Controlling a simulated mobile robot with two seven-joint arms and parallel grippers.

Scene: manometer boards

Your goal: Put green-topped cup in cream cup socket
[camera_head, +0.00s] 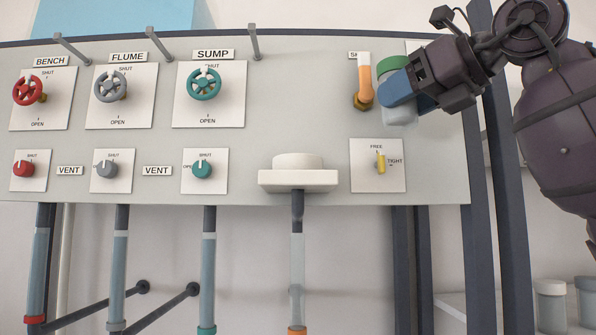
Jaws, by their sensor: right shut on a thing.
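The green-topped cup (402,114) has a pale body and a green upper part. It is upright, or nearly so, in front of the board's upper right. My right gripper (394,88) is shut on it from the right; its blue fingers hide the middle of the cup. The cream cup socket (298,180) sticks out from the lower middle of the board, below and left of the cup. No cup is seen on it, and its top surface is seen almost edge-on. My left gripper is not in view.
An orange-and-white lever valve (364,80) sits close left of the cup. A yellow FREE/TIGHT knob (381,164) lies between cup and socket. Coloured handwheels (204,83) and vent knobs (203,170) fill the board's left. Pale jars (551,305) stand at the lower right.

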